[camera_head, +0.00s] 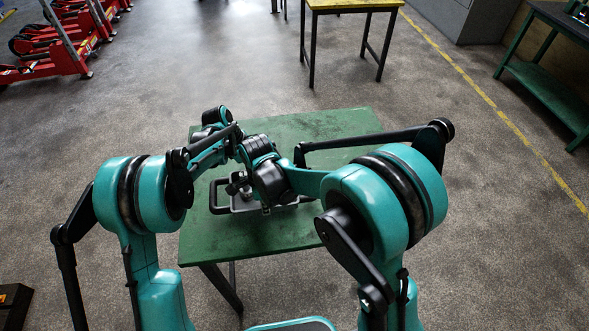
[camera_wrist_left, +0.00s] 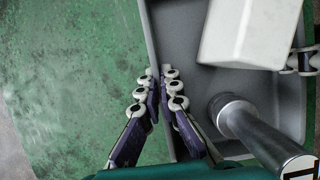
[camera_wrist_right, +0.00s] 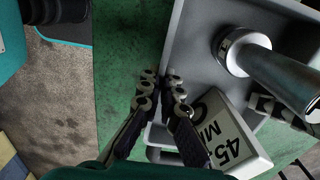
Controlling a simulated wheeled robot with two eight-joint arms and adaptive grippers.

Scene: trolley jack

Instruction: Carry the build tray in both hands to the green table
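The grey build tray (camera_head: 237,208) is over the green table (camera_head: 330,235) in front of me, partly hidden by my arms. I cannot tell whether it touches the tabletop. In the left wrist view, my left gripper (camera_wrist_left: 160,85) has its fingers close together on both sides of the tray wall (camera_wrist_left: 150,38). In the right wrist view, my right gripper (camera_wrist_right: 162,85) is closed the same way on the tray wall (camera_wrist_right: 174,45). A metal cylinder (camera_wrist_right: 275,75) and a pale block marked 45 (camera_wrist_right: 222,130) are in the tray. The block also shows in the left wrist view (camera_wrist_left: 245,35).
A yellow-topped table (camera_head: 350,3) stands beyond the green one. A dark bench with a green shelf (camera_head: 550,95) is at the right. Red trolley jacks (camera_head: 65,55) stand at the upper left. Open floor (camera_head: 215,55) lies between them.

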